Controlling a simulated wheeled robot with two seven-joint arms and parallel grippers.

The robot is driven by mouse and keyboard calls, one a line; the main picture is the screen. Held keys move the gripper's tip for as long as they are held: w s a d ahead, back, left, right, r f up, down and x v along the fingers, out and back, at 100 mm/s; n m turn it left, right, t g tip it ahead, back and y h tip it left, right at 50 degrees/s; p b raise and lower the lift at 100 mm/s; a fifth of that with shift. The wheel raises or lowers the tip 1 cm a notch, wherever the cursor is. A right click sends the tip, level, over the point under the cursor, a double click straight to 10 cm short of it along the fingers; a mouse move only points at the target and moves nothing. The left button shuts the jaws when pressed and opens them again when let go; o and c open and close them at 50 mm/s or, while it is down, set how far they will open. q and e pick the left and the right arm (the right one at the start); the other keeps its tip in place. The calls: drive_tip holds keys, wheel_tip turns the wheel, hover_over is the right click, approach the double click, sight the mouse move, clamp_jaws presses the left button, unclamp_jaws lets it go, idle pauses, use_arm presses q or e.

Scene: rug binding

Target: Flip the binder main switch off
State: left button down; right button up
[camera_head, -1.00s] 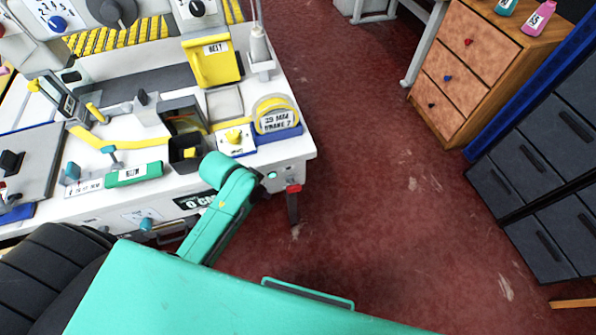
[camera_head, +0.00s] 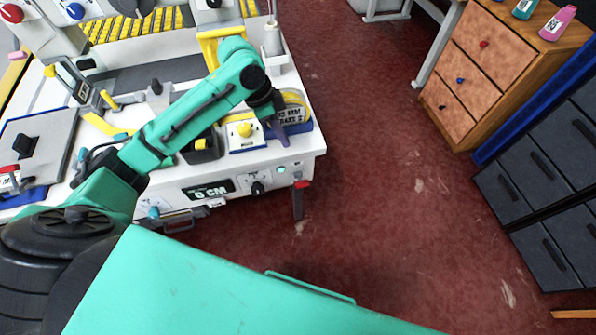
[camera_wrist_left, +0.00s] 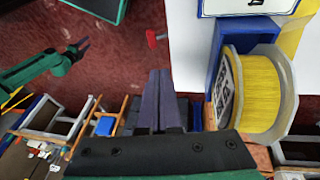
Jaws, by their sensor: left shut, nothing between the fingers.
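The binder's white front panel carries a black knob (camera_head: 257,188), a small pale green button (camera_head: 282,170) and a red-topped lever (camera_head: 300,185). I cannot tell from any label which is the main switch. A red part also shows in the left wrist view (camera_wrist_left: 154,38). My left gripper (camera_head: 280,137) is above the bench's right front corner, in front of the yellow tape roll (camera_head: 297,101). Its purple fingers (camera_wrist_left: 158,100) are shut and empty, close beside the roll. What is probably my right gripper (camera_wrist_left: 80,48) shows small at the wrist view's left; its jaw state is unclear.
The binder bench (camera_head: 312,146) holds a yellow knob block (camera_head: 244,130), a black holder (camera_head: 203,150) and a thread cone (camera_head: 272,40). Red floor to the right is clear up to a wooden drawer unit (camera_head: 478,75) and dark cabinets (camera_head: 530,195).

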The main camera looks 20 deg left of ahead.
use_arm(q)
approach(303, 181)
drive_tip(key=shift+w+d+f, duration=0.25)
drive_tip(key=shift+w+f, duration=0.1)
drive_tip(key=shift+f, duration=0.2)
drive_tip(key=shift+w+d+f, duration=0.25)
drive_tip(key=shift+w+f, duration=0.1)
drive_tip(key=shift+f, duration=0.2)
drive_tip(key=shift+s+d+f+p, duration=0.15)
drive_tip(key=shift+s+f, duration=0.1)
drive_tip(key=shift+f, duration=0.35)
drive_tip(key=shift+s+d+f+p, duration=0.2)
drive_tip(key=shift+s+f, duration=0.1)
drive_tip(key=shift+f, duration=0.25)
drive_tip(key=shift+s+d+f+p, duration=0.15)
drive_tip(key=shift+s+f, duration=0.1)
drive_tip(key=shift+f, duration=0.35)
